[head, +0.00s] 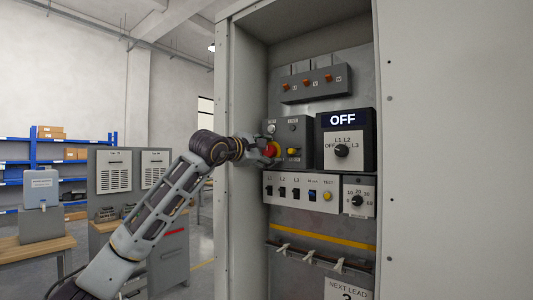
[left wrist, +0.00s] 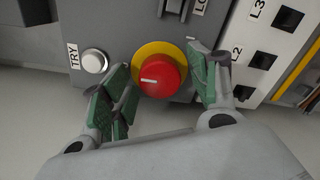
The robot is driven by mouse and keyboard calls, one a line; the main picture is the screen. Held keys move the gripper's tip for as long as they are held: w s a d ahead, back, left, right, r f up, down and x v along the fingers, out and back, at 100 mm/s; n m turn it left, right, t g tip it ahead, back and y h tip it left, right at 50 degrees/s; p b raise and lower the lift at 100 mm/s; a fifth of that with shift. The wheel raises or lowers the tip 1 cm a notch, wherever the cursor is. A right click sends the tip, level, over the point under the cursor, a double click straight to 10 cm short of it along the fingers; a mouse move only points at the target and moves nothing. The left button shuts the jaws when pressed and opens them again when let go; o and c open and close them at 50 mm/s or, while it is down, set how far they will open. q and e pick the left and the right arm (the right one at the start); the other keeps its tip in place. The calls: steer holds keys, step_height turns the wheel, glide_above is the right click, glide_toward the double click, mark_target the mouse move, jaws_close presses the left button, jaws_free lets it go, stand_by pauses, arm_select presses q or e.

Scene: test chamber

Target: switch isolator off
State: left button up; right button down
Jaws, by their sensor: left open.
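The isolator is a round red knob on a yellow ring (left wrist: 160,75), set in a grey box; a white mark shows on its face. In the head view its red part (head: 271,150) is partly covered by my left gripper (head: 266,151). In the left wrist view my left gripper (left wrist: 163,83) is open, with green-padded fingers on either side of the knob. The left fingers look close to it, but I cannot tell whether they touch. My right gripper is not in view.
A silver TRY button (left wrist: 94,61) sits beside the left fingers. The cabinet's left wall (head: 246,235) is near my arm.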

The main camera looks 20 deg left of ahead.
arm_select(q)
steer(key=v, duration=1.2)
stand_by(0.4)
stand_by(0.3)
steer(key=s+a+r+p, duration=0.1)
steer(key=s+a+r, duration=0.1)
steer(key=s+r, duration=0.2)
steer(key=s+a+r+p, duration=0.1)
steer(key=s+a+r, duration=0.2)
steer(key=s, duration=0.8)
steer(key=shift+s+a+r+p, duration=0.2)
steer(key=shift+a+r+p, duration=0.1)
steer(key=shift+r, duration=0.5)
steer(key=b+v, duration=0.2)
steer(key=v, duration=1.3)
steer(key=shift+f+b, duration=0.2)
steer(key=shift+b, duration=0.2)
